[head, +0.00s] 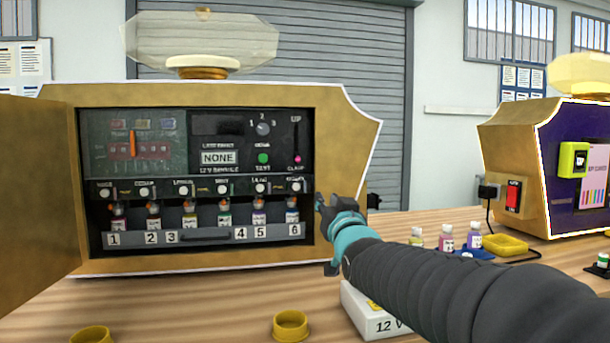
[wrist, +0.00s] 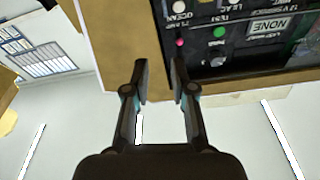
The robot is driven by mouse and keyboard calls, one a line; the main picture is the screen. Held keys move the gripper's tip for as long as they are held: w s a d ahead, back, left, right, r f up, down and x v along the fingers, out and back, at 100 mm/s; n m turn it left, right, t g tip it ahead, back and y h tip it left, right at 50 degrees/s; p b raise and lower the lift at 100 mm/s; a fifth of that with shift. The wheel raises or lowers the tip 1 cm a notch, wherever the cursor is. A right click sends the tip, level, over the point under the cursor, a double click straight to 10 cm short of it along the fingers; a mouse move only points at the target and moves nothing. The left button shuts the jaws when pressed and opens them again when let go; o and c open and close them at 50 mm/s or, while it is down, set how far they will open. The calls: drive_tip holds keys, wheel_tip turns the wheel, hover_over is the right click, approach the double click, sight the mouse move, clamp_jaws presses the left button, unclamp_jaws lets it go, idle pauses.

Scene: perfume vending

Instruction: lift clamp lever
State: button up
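The clamp lever has a pink knob (head: 298,159) at the bottom of a vertical slot marked UP and CLAMP, at the right of the panel inside the gold machine (head: 345,130). The pink knob also shows in the wrist view (wrist: 180,42), just beyond my right-hand fingertip. My gripper (head: 325,203) is in front of the machine's right edge, below and right of the knob. In the wrist view, my gripper (wrist: 160,70) is open, with an empty gap between its fingers. The knob is outside that gap. The wrist view shows the panel upside down.
The machine's door (head: 38,195) stands open at the left. Several small bottles sit in a numbered rack (head: 205,236) below the panel. A white 12 V box (head: 365,318) lies under my arm. Yellow rings (head: 290,325) lie on the wooden table (head: 190,310). A second machine (head: 520,165) stands right.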

sight(299, 160)
drive_tip(key=shift+t+y, duration=0.8)
drive_tip(key=shift+t, duration=0.1)
drive_tip(key=x, duration=0.5)
drive_tip(key=a+p+x, duration=0.1)
drive_tip(key=x, duration=0.5)
drive_tip(key=s+a+p+x, duration=0.1)
drive_tip(key=x, duration=0.5)
drive_tip(key=shift+w+a+r, duration=0.1)
drive_tip(key=shift+w+r, duration=0.05)
drive_tip(key=shift+r, duration=0.3)
clamp_jaws()
